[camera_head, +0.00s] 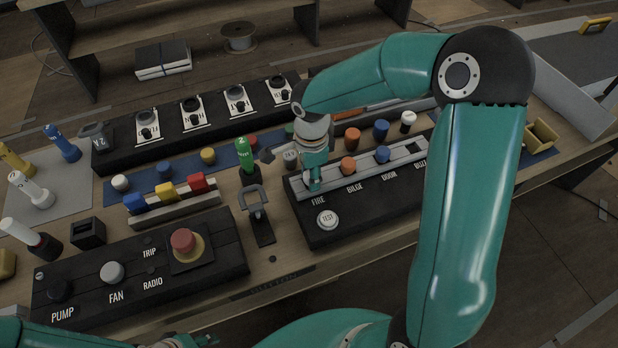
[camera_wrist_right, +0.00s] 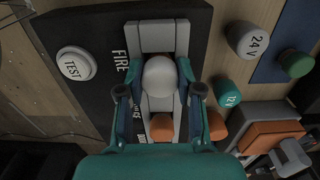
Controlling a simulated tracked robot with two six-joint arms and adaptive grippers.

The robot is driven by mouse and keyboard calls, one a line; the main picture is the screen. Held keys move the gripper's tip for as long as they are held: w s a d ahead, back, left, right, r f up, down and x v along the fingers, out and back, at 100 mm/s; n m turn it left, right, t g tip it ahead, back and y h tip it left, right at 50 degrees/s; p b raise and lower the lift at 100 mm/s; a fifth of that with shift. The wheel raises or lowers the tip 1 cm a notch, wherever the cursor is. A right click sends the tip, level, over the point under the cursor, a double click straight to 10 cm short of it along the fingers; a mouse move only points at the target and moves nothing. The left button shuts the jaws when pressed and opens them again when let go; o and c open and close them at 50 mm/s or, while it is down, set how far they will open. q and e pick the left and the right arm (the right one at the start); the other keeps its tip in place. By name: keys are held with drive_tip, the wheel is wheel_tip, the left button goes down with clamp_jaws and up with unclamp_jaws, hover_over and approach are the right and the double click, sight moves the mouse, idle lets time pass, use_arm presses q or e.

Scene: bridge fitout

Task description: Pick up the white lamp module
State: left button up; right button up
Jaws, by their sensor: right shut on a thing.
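In the wrist view a white domed lamp module (camera_wrist_right: 160,76) sits between the two fingers of my right gripper (camera_wrist_right: 160,98), which is shut on it. It is over the grey rail (camera_wrist_right: 152,37) beside the FIRE label. I cannot tell whether it touches the rail. In the head view my right gripper (camera_head: 313,182) points down at the FIRE end of the black panel (camera_head: 370,207) and hides the module. My left arm's end (camera_head: 190,342) shows only partly at the bottom edge; its fingers are unclear.
Orange (camera_head: 348,166) and blue (camera_head: 382,154) lamps stand on the rail beside the gripper. A white TEST button (camera_head: 327,219) is in front. Behind are loose orange (camera_head: 352,138), blue (camera_head: 381,129) and white-topped (camera_head: 407,121) pieces.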

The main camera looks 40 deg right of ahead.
wheel_tip(320, 180, up, 24)
drive_tip(key=p, duration=0.3)
idle(0.8)
idle(0.5)
